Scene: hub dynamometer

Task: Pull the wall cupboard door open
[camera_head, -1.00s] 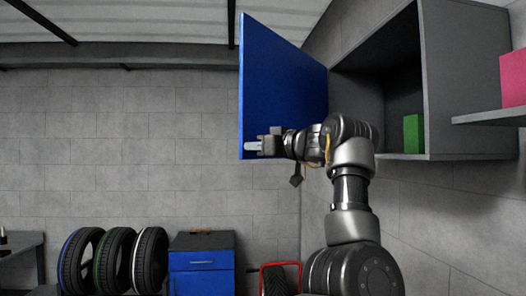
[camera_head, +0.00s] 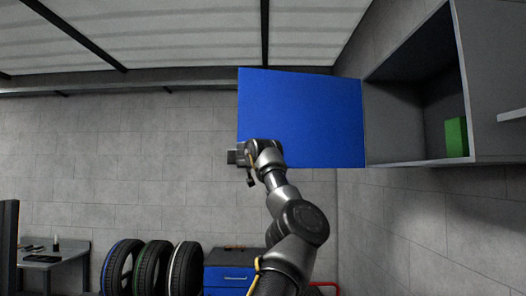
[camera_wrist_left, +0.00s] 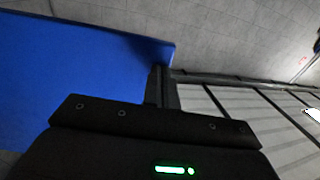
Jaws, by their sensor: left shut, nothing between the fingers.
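The blue wall cupboard door (camera_head: 300,115) stands wide open, swung out to the left of the grey cupboard (camera_head: 458,85), whose inside is exposed. My left gripper (camera_head: 232,157) is shut and empty at the door's lower left corner, by its free edge. In the left wrist view the shut fingers (camera_wrist_left: 162,88) are beside the edge of the blue door (camera_wrist_left: 70,75). I cannot tell whether they touch it. The door's handle is not visible now. My right gripper is not in view.
A green box (camera_head: 456,137) stands inside the cupboard. Below are several tyres (camera_head: 152,268), a blue drawer cabinet (camera_head: 232,278) and a grey table (camera_head: 55,255) at the left. The wall space left of the door is clear.

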